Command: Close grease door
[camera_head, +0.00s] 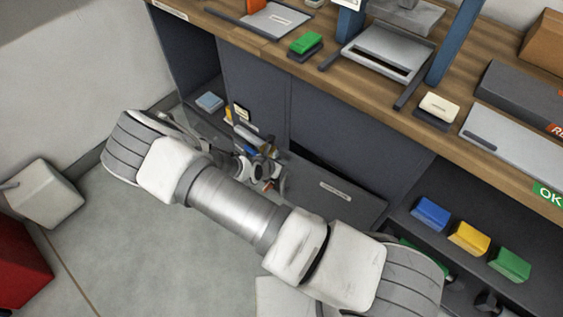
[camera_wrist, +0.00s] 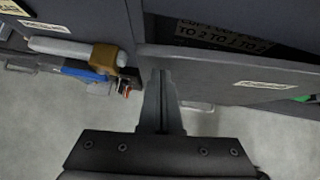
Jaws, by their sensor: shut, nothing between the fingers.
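A dark grey door panel with a small pale label (camera_head: 340,197), which I take for the grease door, stands ajar in the lower cabinet front. A dark gap shows along its upper edge. The label is too small to read. The panel also shows in the wrist view (camera_wrist: 235,92), with printed lettering in the dark opening above it. My gripper (camera_wrist: 160,73) is shut and empty, its fingertips near the panel's left end. I cannot tell whether they touch it. In the head view, my gripper is hard to make out among the parts beside the panel's left end.
An open bay left of the door holds a pale blue block (camera_head: 209,102). Tool-like items, one blue (camera_wrist: 82,72), lie left of my fingers. Blue (camera_head: 431,214), yellow and green blocks sit on a right shelf. The wooden counter (camera_head: 390,110) overhangs.

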